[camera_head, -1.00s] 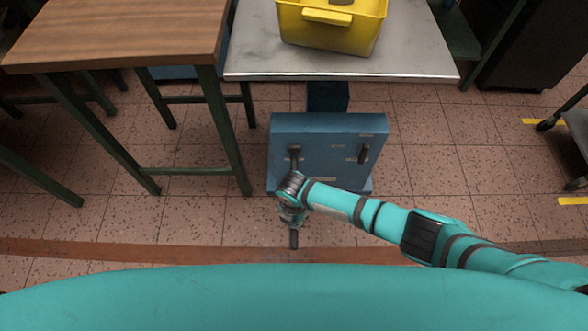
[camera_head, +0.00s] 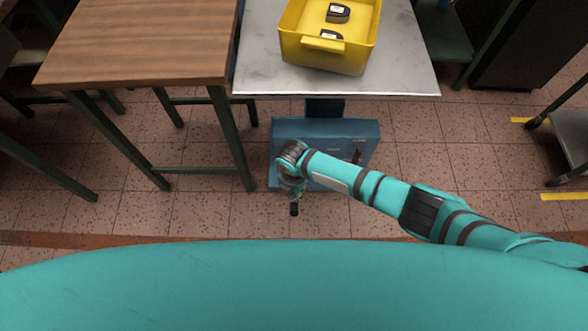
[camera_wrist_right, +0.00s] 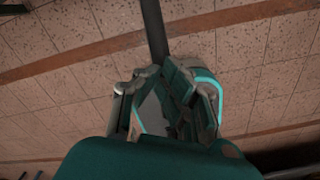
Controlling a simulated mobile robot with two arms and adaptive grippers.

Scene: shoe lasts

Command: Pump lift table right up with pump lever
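The right lift table has a grey metal top (camera_head: 400,75) and a blue base (camera_head: 335,132) below it. My right gripper (camera_head: 293,188) is in front of the left part of this base, its arm coming in from the right. A dark rod, the pump lever (camera_head: 294,209), sticks out below the gripper. In the right wrist view the lever (camera_wrist_right: 154,30) runs up from between the fingertips of the right gripper (camera_wrist_right: 157,70), which close in on it from both sides. The lever's lower end is hidden by my wrist and arm. My left gripper is not in view.
A yellow crate (camera_head: 365,56) with dark items stands on the grey top. A wooden table (camera_head: 140,45) with green legs stands close on the left. A grey cart (camera_head: 570,135) is at the far right. The tiled floor (camera_head: 440,150) between is open.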

